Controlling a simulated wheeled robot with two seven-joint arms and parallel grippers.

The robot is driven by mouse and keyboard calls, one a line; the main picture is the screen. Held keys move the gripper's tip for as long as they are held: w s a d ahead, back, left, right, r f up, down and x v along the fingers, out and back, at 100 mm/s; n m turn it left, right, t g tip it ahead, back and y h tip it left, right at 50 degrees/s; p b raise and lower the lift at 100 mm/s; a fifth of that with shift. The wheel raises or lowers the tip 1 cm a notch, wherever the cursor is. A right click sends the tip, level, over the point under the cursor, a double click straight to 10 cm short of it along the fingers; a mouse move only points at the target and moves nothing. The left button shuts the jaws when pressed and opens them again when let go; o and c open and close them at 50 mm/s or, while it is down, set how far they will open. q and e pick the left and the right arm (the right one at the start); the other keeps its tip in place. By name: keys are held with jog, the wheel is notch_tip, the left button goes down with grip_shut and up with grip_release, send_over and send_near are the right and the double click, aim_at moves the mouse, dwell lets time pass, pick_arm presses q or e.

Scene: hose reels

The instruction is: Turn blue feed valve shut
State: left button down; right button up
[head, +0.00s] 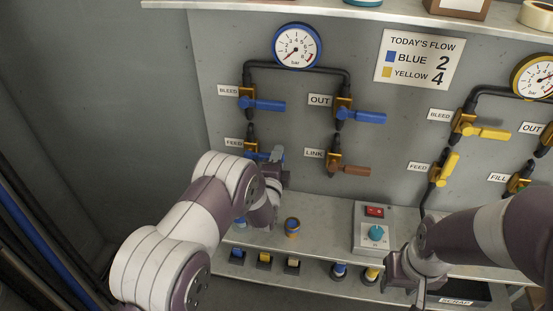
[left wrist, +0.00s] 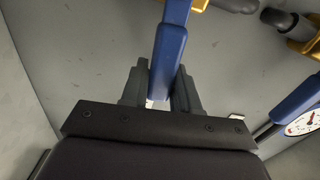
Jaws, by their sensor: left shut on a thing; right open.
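The blue feed valve (head: 251,146) is on the grey panel at the left, beside its FEED label and below the blue bleed valve. Its blue handle (head: 262,156) points to the right and is partly hidden by my left gripper (head: 277,156). In the left wrist view the blue handle (left wrist: 169,52) lies between the two dark fingers of my left gripper (left wrist: 162,90), which is shut on it. My right gripper (head: 418,289) is open and empty at the lower right, in front of the shelf.
The blue bleed handle (head: 264,105) and blue out handle (head: 363,116) are nearby, with the brown link handle (head: 352,171) to the right. A control box (head: 374,228) stands on the shelf (head: 325,224). A blue-rimmed gauge (head: 297,46) is above.

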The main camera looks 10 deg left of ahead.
pick_arm(q)
jog(key=shift+f+m+b, duration=0.3)
jog(key=shift+f+m, duration=0.2)
jog(key=c, duration=0.9)
grip_release()
jog(key=shift+s, duration=0.1)
jog(key=s, duration=1.2)
jog(key=shift+s+a+b, duration=0.2)
jog(key=shift+s+b, duration=0.1)
jog(key=shift+b, duration=0.1)
